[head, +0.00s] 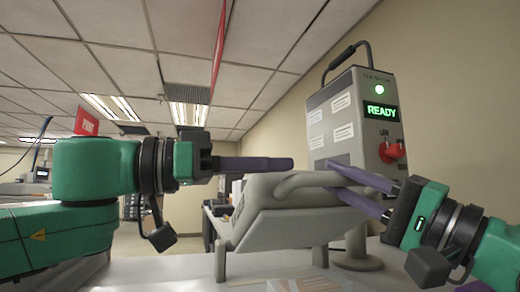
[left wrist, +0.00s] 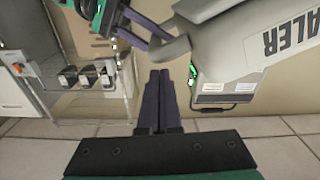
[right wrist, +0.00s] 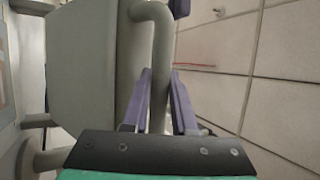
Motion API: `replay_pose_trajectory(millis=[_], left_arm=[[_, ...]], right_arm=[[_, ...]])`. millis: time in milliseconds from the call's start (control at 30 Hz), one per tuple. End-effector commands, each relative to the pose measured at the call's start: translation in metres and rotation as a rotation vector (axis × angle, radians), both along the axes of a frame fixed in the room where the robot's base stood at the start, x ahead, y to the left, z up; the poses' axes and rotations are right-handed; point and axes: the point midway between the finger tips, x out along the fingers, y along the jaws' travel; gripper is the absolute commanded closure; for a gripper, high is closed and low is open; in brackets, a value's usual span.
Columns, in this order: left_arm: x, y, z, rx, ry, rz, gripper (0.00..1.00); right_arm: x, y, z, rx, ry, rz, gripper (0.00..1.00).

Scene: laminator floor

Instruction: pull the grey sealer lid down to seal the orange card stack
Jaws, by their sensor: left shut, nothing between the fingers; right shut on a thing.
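The grey sealer lid (head: 290,222) is raised and tilted in the middle of the head view, with a rounded handle bar (head: 300,183) along its edge. My right gripper (head: 333,178) is shut on this bar; the right wrist view shows its purple fingers (right wrist: 160,75) on either side of the bar (right wrist: 160,45). My left gripper (head: 290,164) is shut and empty, its tips just above and beside the bar in the head view. The left wrist view shows its closed fingers (left wrist: 159,75) and the lid with lettering (left wrist: 245,45). The orange card stack cannot be made out clearly.
A grey control box (head: 345,125) with a green READY display and a red knob (head: 391,152) stands behind the lid at the right. A pale worktop (head: 180,275) runs along the bottom. Shelving and a red sign (head: 87,121) are far back.

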Motion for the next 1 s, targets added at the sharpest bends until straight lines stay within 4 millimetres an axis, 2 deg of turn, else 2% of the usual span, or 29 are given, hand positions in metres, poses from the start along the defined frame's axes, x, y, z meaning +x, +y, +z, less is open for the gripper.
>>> replay_pose_trajectory(millis=[233, 433, 700, 733, 1000], left_arm=[[0.0, 0.0, -0.001, 0.001, -0.002, 0.0, 1.0], [-0.01, -0.003, -0.017, 0.018, -0.051, -0.004, 1.0], [-0.01, -0.006, -0.022, 0.031, -0.053, -0.005, 1.0], [-0.01, -0.006, -0.023, 0.031, -0.052, -0.005, 1.0], [-0.008, -0.005, -0.022, 0.029, -0.052, -0.002, 1.0]], right_arm=[[0.0, 0.0, 0.0, -0.001, -0.001, 0.0, 1.0], [0.0, 0.0, 0.0, 0.0, -0.001, -0.001, 1.0], [-0.001, -0.002, 0.003, 0.005, -0.009, -0.002, 1.0], [-0.001, -0.002, 0.003, 0.006, -0.01, -0.002, 0.62], [-0.002, -0.001, 0.003, 0.004, -0.008, 0.001, 0.62]])
